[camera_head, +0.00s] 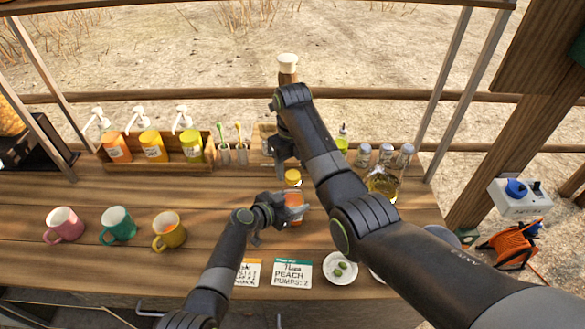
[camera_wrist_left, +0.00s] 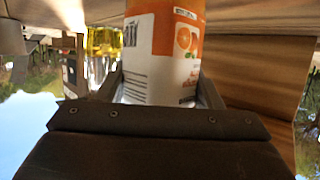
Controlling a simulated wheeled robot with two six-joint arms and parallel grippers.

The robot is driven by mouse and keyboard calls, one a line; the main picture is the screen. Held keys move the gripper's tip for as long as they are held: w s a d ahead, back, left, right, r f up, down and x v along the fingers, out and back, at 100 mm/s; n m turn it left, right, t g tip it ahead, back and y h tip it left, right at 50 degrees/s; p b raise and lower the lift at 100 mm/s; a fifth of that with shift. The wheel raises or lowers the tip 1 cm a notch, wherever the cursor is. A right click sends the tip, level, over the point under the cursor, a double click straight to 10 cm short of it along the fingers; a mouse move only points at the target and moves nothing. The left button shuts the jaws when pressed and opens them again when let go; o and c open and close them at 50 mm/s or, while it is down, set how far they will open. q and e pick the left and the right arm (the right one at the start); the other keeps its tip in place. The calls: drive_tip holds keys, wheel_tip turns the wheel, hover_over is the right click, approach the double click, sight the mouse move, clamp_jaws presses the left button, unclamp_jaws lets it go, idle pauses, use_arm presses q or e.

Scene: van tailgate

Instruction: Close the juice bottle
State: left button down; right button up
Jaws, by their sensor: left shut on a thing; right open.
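The juice bottle (camera_head: 294,197), with an orange and white label, stands upright near the middle of the counter. My left gripper (camera_head: 283,212) is shut around its body. In the left wrist view the bottle's label (camera_wrist_left: 165,45) shows between the two fingers. My right gripper (camera_head: 284,160) is open and points down, just behind and above the cap in the picture. Its arm hides part of the counter, and its exact gap to the cap is unclear.
Three mugs, pink (camera_head: 64,224), green (camera_head: 118,225) and yellow (camera_head: 169,231), stand at left. Pump bottles stand in a wooden rack (camera_head: 175,168) behind. A glass jug (camera_head: 382,184) is right of my right arm. A plate (camera_head: 340,268) and a peach card (camera_head: 291,273) lie in front.

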drive_tip(key=shift+r, duration=1.5)
drive_tip(key=shift+c, duration=0.5)
